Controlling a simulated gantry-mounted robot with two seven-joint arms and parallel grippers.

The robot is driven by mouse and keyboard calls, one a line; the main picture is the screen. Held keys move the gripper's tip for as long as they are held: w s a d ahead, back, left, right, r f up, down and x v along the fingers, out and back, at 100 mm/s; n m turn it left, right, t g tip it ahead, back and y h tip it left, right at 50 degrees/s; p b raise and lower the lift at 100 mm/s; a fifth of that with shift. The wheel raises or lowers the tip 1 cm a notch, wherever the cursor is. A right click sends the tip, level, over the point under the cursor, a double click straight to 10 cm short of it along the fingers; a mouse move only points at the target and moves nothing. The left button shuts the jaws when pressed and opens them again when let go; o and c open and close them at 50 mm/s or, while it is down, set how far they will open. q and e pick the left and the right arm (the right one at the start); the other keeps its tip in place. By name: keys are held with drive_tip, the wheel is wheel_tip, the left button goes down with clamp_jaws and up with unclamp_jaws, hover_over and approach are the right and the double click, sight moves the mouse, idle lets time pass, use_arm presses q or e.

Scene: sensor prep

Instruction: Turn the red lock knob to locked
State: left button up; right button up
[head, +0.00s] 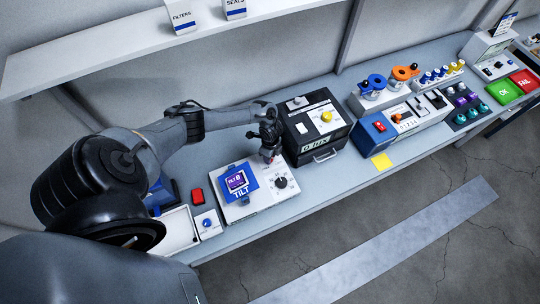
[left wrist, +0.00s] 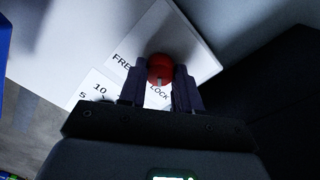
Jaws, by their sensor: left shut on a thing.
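The red lock knob (left wrist: 160,68) shows in the left wrist view on a white panel, between the words FREE and LOCK. A pale mark shows on its lower side, but I cannot tell for sure which word it points to. My left gripper (left wrist: 159,85) is shut on the knob, one finger on each side. In the head view my left gripper (head: 269,155) is at the back right part of the white TILT unit (head: 258,208), hiding most of the knob. My right gripper is not in view.
The TILT unit has a blue screen block (head: 238,182) and a black dial (head: 281,182). A dark box (head: 322,138) stands close on its right. A red block (head: 197,196) lies to the left. A shelf (head: 120,50) runs above the bench's back.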

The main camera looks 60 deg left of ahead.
use_arm(q)
drive_tip(key=o, duration=1.1)
drive_tip(key=shift+c, duration=0.2)
drive_tip(key=shift+r, duration=0.6)
wheel_tip(320, 180, up, 10)
drive_tip(key=shift+w+a+f+p, duration=0.15)
drive_tip(key=shift+w+p, duration=0.05)
drive_tip(key=shift+p, duration=0.1)
